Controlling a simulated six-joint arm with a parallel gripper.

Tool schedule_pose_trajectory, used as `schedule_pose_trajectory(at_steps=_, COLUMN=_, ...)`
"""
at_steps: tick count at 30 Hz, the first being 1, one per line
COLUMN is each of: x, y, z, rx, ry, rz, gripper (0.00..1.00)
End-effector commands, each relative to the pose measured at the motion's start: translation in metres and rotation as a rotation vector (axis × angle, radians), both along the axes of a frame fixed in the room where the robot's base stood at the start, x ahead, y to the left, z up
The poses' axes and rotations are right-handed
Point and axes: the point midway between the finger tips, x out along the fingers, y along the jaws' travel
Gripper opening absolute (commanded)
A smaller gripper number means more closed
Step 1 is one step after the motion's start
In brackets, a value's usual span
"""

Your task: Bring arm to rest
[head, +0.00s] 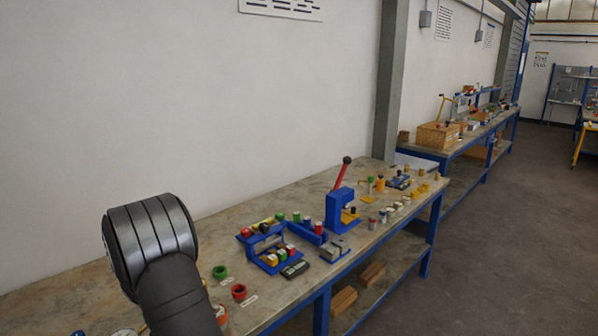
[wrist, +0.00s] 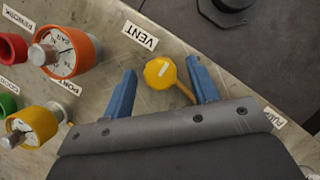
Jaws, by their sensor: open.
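My gripper (wrist: 160,90) shows in the wrist view with its two blue fingers spread apart. A yellow round knob-like piece (wrist: 160,73) with a thin stem lies between and below the fingers, near the label "VENT" (wrist: 139,36). I cannot tell whether the fingers touch it. In the head view my arm fills the lower left, and my gripper is not visible there.
The bench (head: 283,218) holds red (head: 239,292) and green (head: 220,272) cups, a blue rack (head: 271,243) and a blue press with a red lever (head: 342,205). In the wrist view an orange-rimmed gauge (wrist: 65,52) and a yellow-rimmed one (wrist: 33,126) stand left of the fingers.

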Motion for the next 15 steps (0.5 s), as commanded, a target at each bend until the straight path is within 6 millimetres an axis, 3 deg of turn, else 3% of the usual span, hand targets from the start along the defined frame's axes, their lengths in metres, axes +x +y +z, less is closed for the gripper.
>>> schedule_pose_trajectory(at_steps=7, x=0.000, y=0.009, z=0.021, rx=0.002, ry=-0.003, rz=0.005, gripper=0.54)
schedule_pose_trajectory(at_steps=15, x=0.000, y=0.030, z=0.070, rx=0.003, ry=-0.003, rz=0.002, gripper=0.54)
